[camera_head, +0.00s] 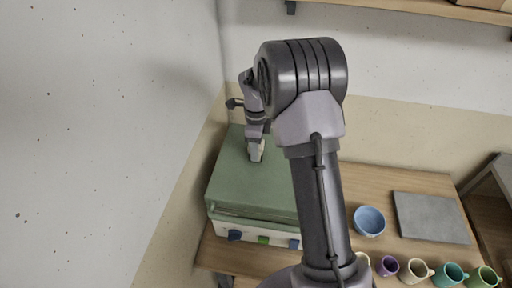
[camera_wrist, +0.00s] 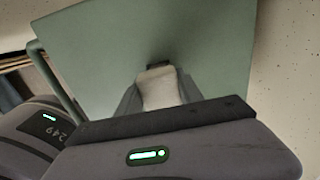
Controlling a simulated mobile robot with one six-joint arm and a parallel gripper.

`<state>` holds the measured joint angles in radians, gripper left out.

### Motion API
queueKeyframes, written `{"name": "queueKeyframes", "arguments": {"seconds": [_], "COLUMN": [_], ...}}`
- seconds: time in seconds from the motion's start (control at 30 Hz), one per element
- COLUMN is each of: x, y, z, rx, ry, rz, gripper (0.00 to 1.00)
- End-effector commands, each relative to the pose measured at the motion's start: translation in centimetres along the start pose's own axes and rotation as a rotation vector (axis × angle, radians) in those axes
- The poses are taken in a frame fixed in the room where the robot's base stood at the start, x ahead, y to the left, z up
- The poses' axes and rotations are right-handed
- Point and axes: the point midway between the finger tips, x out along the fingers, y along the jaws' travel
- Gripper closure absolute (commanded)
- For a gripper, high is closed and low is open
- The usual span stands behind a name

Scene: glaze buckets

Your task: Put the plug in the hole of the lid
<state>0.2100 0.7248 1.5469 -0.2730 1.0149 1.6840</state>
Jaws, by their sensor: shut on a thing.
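The green lid (camera_head: 228,177) tops a boxy kiln-like unit at the left of the table in the head view. In the wrist view the lid (camera_wrist: 100,60) fills the upper middle. My gripper (camera_head: 256,153) is over the lid, pointing down. In the wrist view my gripper (camera_wrist: 158,98) is shut on a whitish plug (camera_wrist: 160,88) between its fingers. A dark patch (camera_wrist: 157,45) shows on the lid just beyond the plug; I cannot tell whether it is the hole or a shadow. The plug's lower end is hidden, so I cannot tell whether it touches the lid.
The unit's white front (camera_head: 262,235) has several knobs. A blue bowl (camera_head: 369,221) and a grey slab (camera_head: 431,217) lie to the right on the wooden table. Several coloured mugs (camera_head: 450,273) line the front edge. A grey wall (camera_head: 110,140) stands close at the left.

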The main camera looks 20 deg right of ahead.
Motion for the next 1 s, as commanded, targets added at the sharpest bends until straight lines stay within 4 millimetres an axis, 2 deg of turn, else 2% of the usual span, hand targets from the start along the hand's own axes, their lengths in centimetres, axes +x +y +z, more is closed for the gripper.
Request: {"name": "queueKeyframes", "arguments": {"seconds": [0.4,0.97,1.0], "x": [1.6,2.3,2.1], "y": [0.0,0.0,0.0], "z": [0.0,0.0,0.0], "rx": [0.0,0.0,0.0], "ry": [0.0,0.0,0.0], "rz": [0.0,0.0,0.0], "gripper": [1.0,1.0,0.49]}}
